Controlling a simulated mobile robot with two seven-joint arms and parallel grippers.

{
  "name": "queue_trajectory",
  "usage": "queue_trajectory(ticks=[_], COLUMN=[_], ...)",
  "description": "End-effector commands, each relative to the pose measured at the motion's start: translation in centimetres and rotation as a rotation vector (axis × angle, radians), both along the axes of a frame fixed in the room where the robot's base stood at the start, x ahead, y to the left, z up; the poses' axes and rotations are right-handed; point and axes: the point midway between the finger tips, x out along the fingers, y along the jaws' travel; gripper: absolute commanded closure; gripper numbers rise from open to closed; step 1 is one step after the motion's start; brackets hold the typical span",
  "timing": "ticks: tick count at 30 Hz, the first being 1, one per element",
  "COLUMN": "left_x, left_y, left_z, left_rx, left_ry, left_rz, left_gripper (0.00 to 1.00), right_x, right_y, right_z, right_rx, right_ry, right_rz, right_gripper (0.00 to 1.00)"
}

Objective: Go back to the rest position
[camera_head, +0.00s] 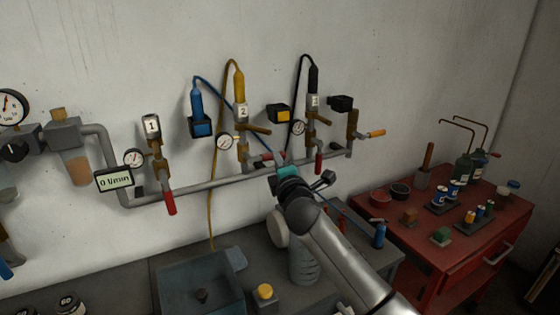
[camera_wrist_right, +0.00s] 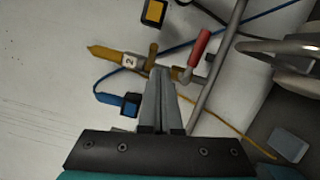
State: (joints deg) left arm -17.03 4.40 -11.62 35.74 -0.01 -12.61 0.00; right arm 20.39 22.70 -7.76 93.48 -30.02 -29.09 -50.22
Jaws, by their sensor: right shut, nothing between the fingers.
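My right arm comes in from the lower right in the head view. Its gripper (camera_head: 283,158) is in front of the wall pipe, just below the line marked 2, and largely hidden by my own wrist. In the right wrist view the two fingers of this gripper (camera_wrist_right: 160,72) lie together, shut, with nothing between them. The brass valve marked 2 (camera_wrist_right: 130,60) and a red lever (camera_wrist_right: 199,48) lie beyond the fingertips. I cannot tell how close the fingertips are to them. My left gripper is in neither view.
A grey pipe (camera_head: 222,184) with valves, gauges and hoses runs along the wall. Below is a grey bench with a bluish tray (camera_head: 200,262) and a yellow-topped object (camera_head: 265,292). A red cabinet (camera_head: 480,220) with bottles and small parts stands at right.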

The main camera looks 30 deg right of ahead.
Motion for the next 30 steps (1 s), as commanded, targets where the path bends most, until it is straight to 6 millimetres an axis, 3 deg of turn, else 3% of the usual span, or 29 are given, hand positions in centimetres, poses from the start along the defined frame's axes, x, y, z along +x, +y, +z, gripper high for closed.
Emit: queue_trajectory(ticks=[6, 23, 26, 30], left_x=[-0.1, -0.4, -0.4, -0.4], left_y=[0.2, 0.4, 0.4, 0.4], left_z=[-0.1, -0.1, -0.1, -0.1], left_rx=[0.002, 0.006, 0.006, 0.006], left_ry=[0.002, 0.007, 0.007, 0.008], left_rz=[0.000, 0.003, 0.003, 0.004], left_gripper=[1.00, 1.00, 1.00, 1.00], right_x=[-0.9, -1.1, -2.0, -5.6], right_y=[-0.2, -0.1, 0.4, 2.2], right_z=[0.0, -0.2, -1.9, -7.3], right_rx=[0.000, 0.008, 0.073, 0.313], right_ry=[-0.001, 0.002, 0.031, 0.133], right_rz=[0.002, 0.002, -0.004, -0.042], right_gripper=[1.00, 1.00, 1.00, 1.00])
